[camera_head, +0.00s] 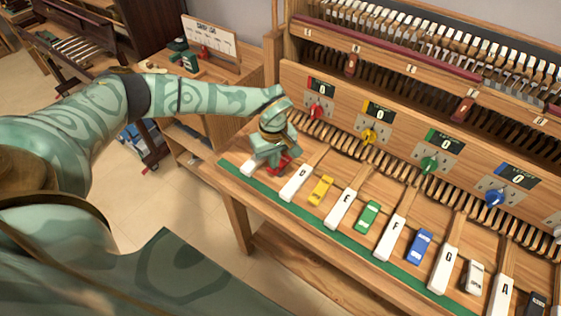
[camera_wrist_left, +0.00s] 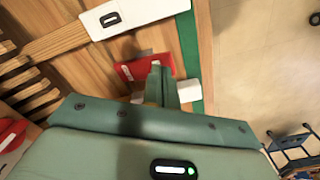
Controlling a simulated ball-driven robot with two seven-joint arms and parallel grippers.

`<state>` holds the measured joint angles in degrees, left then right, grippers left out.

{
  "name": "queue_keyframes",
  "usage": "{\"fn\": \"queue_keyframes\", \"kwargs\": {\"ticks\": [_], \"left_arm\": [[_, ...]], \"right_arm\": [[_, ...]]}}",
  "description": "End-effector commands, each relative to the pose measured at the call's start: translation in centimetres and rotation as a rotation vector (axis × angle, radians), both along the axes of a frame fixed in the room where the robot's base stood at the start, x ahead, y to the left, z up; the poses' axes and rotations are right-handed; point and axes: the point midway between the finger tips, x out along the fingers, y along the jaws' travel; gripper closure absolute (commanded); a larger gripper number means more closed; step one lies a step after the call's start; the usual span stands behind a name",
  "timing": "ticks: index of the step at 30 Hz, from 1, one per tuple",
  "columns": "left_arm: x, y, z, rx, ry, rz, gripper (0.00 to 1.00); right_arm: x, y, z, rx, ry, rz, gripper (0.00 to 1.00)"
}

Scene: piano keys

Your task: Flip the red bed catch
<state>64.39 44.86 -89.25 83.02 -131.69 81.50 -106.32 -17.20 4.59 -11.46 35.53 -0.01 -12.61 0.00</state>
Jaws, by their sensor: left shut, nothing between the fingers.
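The red bed catch (camera_head: 280,165) is a small red block on the key bed, between two white keys, partly hidden under my left gripper. In the left wrist view the red catch (camera_wrist_left: 130,71) shows beside the fingertips, its far part hidden by them. My left gripper (camera_head: 268,153) is shut and empty, with its fingers pointing down at the catch. In the wrist view the left gripper (camera_wrist_left: 160,82) overlaps the edge of the catch; I cannot tell whether they touch. My right gripper is not in view.
A white key (camera_head: 296,183) and a yellow catch (camera_head: 320,190) lie to the right, then green (camera_head: 368,216) and blue (camera_head: 419,246) catches. A red lever (camera_head: 316,112) is on the upright panel behind. A green strip (camera_head: 310,221) runs along the front edge.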

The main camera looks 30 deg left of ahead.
Motion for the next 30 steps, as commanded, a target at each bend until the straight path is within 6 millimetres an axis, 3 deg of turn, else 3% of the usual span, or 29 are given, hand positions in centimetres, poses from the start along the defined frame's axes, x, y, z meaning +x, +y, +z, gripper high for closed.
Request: {"fn": "queue_keyframes", "kwargs": {"ticks": [30], "left_arm": [[0.0,0.0,-1.0,0.0,0.0,0.0,1.0]], "right_arm": [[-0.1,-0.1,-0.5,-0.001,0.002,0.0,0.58]]}}
